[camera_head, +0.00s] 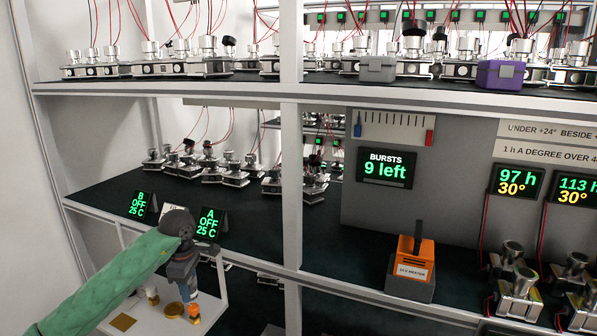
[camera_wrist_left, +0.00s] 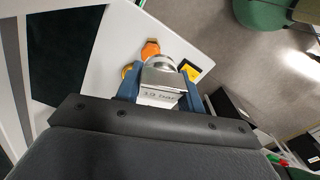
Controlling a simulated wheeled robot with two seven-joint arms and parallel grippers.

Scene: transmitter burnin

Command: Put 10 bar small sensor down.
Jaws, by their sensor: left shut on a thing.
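My left gripper (camera_head: 188,284) reaches down from the green-sleeved arm over a white surface (camera_head: 210,313) at the lower left. In the left wrist view the blue fingers (camera_wrist_left: 160,88) are shut on a silver sensor (camera_wrist_left: 160,77) with a round metal body and a small printed label that I cannot read surely. The sensor is over the white surface (camera_wrist_left: 108,58); I cannot tell whether it touches. In the head view the gripper mostly hides it. My right gripper is in neither view.
On the white surface are an orange piece (camera_head: 194,311), a gold disc (camera_head: 174,310), a yellow-brown square (camera_head: 123,322) and a small pale piece (camera_head: 152,296). Signs B (camera_head: 138,205) and A (camera_head: 208,224) stand on the shelf edge behind. An orange device (camera_head: 412,262) stands farther right.

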